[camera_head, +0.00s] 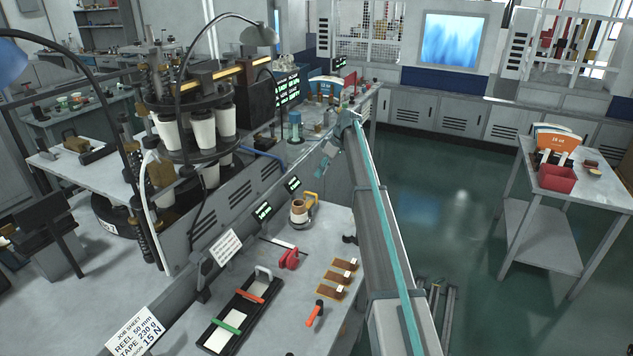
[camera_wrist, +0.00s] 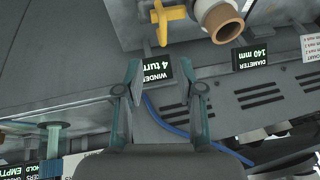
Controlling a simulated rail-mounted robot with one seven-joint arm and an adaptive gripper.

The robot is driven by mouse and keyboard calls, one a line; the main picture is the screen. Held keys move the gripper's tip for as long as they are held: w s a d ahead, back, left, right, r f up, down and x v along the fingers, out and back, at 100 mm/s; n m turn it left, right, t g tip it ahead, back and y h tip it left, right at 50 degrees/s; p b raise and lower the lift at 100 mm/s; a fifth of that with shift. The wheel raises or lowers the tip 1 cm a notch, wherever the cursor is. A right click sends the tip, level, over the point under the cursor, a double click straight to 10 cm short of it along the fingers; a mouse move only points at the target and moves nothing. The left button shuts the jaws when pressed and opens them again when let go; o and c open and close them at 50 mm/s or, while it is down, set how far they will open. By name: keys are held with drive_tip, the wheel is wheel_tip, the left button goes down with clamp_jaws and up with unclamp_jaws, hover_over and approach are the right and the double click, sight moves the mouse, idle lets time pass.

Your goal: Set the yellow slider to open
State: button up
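A yellow part (camera_head: 312,198), seemingly the yellow slider, sits beside a brown-and-white cylinder (camera_head: 298,212) on the grey bench. In the wrist view the yellow part (camera_wrist: 168,14) is at the top edge, partly cut off, next to the brown tube end (camera_wrist: 222,22). I cannot tell its setting. My gripper (camera_head: 319,172) hangs above and behind the yellow part in the head view. In the wrist view my gripper (camera_wrist: 160,70) has its two teal fingers apart with nothing between them. It is clear of the yellow part.
A "winder" display (camera_wrist: 158,68) and a "diameter" display (camera_wrist: 258,52) stand by the cylinder. A red tool (camera_head: 290,258), a black tray (camera_head: 235,318) and several brown pieces (camera_head: 337,278) lie on the bench. A cup-holding carousel (camera_head: 190,95) stands to the left.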

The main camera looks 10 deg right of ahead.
drive_tip(key=v, duration=0.3)
drive_tip(key=shift+r, duration=0.25)
